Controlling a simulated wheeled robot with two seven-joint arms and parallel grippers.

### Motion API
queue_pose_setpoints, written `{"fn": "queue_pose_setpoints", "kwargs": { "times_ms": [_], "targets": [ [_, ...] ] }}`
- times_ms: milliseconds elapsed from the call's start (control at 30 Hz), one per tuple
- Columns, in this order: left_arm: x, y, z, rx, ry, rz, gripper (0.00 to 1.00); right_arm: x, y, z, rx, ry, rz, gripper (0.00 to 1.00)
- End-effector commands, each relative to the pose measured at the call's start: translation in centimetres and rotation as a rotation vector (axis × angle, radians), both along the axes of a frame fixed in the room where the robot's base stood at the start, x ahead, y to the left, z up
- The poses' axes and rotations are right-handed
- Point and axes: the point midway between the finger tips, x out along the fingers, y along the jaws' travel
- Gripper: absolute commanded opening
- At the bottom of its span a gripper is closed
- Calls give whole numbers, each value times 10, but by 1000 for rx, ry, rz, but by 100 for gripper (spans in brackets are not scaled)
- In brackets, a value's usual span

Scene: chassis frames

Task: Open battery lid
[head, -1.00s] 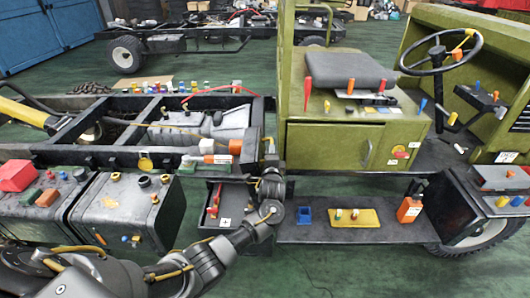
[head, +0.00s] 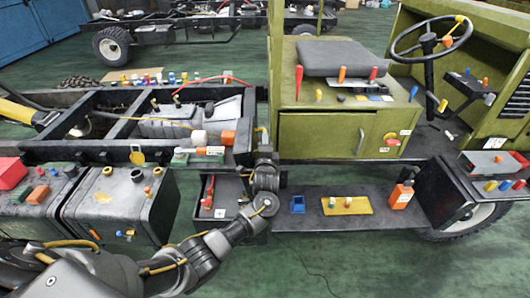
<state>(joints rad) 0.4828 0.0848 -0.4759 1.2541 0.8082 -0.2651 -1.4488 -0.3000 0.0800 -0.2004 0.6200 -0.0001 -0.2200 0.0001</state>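A dark box (head: 232,211) with a red part inside and a white plus-marked label hangs below the frame rail, between the black tank and the step. I take it for the battery. I cannot tell which part is its lid or how the lid stands. My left arm comes in from the lower left and bends upward at the box's right side. My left gripper (head: 263,146) is at the arm's upper end, by the rail and the green cab's left edge. Its fingers are too small and dark to read. My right gripper is not in view.
A black tank (head: 118,208) with caps stands left of the box. A low step (head: 320,222) on the right bears a blue holder (head: 297,204), a yellow plate (head: 346,206) and an orange bottle (head: 402,195). The green floor in front is clear.

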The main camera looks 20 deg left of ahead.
Motion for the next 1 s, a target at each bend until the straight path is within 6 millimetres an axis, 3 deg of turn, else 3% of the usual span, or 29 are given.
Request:
{"fn": "queue_pose_setpoints", "kwargs": {
  "times_ms": [300,500,1000],
  "targets": [
    [-57,-26,-2,-4,-1,-4,34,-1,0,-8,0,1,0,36],
    [-82,-36,0,-3,-1,-2,34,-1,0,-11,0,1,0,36],
    [-90,-40,1,-1,-1,-2,34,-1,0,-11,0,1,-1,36]
  ]
}}
